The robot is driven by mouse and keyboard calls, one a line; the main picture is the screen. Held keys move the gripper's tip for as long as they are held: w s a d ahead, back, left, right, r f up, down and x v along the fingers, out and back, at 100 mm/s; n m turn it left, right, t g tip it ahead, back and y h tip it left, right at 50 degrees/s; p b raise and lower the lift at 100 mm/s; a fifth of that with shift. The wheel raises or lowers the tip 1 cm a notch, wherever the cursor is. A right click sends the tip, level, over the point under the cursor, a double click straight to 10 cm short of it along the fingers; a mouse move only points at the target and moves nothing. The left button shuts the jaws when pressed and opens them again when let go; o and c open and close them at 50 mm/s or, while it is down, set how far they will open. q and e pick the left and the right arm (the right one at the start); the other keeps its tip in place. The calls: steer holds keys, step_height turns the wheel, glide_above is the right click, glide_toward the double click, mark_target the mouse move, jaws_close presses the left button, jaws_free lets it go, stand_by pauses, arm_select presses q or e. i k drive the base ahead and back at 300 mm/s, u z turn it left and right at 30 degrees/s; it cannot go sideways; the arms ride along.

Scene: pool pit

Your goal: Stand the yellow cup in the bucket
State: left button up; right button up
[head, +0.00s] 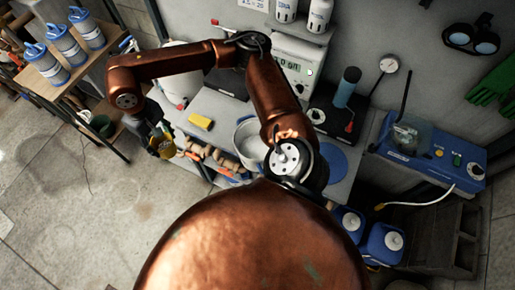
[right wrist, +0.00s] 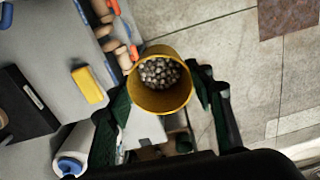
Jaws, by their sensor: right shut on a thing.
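The yellow cup (right wrist: 162,103) is between the two dark fingers of my right gripper (right wrist: 160,95), which is shut on it. Its open mouth faces the wrist camera and shows grey pebble-like pieces inside. In the head view the cup (head: 164,149) hangs below my right gripper (head: 160,137), past the left end of the bench and above the floor. A pale grey bucket (head: 240,150) stands on the bench to the right of the cup, partly hidden behind my arm. My left gripper is not in view.
A yellow block (head: 201,121) and several wooden-handled tools (head: 205,152) lie on the bench (head: 215,108) between cup and bucket. A white tub (head: 178,68) stands behind. A wooden rack (head: 75,82) with blue-lidded jars is at the left. The concrete floor (head: 110,200) in front is clear.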

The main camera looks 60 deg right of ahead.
mark_target(256, 150)
steer(key=z, duration=0.25)
steer(key=k, duration=1.15)
steer(key=z, duration=0.4)
